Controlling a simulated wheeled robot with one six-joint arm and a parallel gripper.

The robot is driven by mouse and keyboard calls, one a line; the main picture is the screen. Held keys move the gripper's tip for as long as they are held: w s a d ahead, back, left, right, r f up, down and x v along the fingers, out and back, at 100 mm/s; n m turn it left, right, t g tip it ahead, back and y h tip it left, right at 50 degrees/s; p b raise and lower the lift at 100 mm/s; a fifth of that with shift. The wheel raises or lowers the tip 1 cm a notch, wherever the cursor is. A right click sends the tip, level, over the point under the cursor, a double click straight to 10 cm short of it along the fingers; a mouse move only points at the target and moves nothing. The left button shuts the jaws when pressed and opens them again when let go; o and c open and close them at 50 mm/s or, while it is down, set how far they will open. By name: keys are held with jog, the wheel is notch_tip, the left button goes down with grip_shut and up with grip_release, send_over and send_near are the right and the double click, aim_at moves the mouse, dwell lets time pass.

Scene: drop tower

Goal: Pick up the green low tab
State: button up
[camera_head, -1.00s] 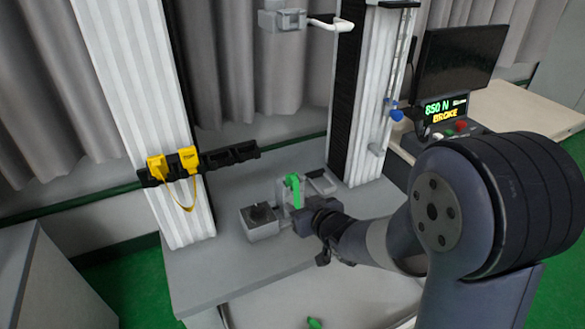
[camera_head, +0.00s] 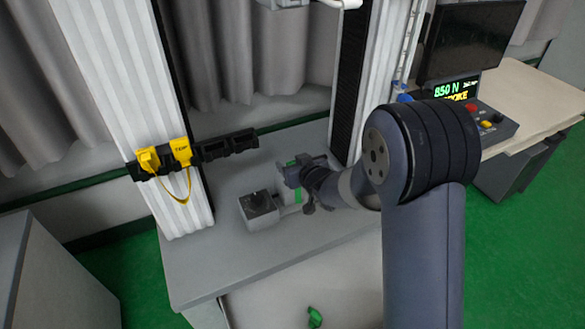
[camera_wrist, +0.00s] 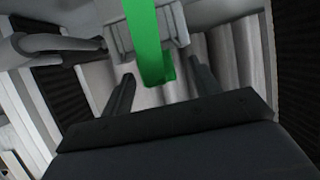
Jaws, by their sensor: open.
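A green tab (camera_head: 297,194) stands at the grey fixture on the bench, partly hidden behind my gripper (camera_head: 298,176). In the wrist view the green tab (camera_wrist: 146,40) is a bright flat strip coming down from the top edge, with a short bent end. My gripper (camera_wrist: 162,88) is open there, with one dark finger on each side of the strip's lower end. I cannot tell whether a finger touches it. A second small green piece (camera_head: 315,317) lies low in front, on the pale surface.
A grey block (camera_head: 260,211) with a dark top sits left of the fixture. A black rail (camera_head: 228,147) holds yellow clips (camera_head: 181,151) on the left column (camera_head: 128,100). A control box (camera_head: 487,120) and monitor stand at right. The bench front is clear.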

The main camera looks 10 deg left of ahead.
jog(key=shift+w+a+f, duration=0.15)
jog(key=shift+w+a, duration=0.05)
jog(key=shift+w, duration=0.05)
jog(key=c, duration=1.1)
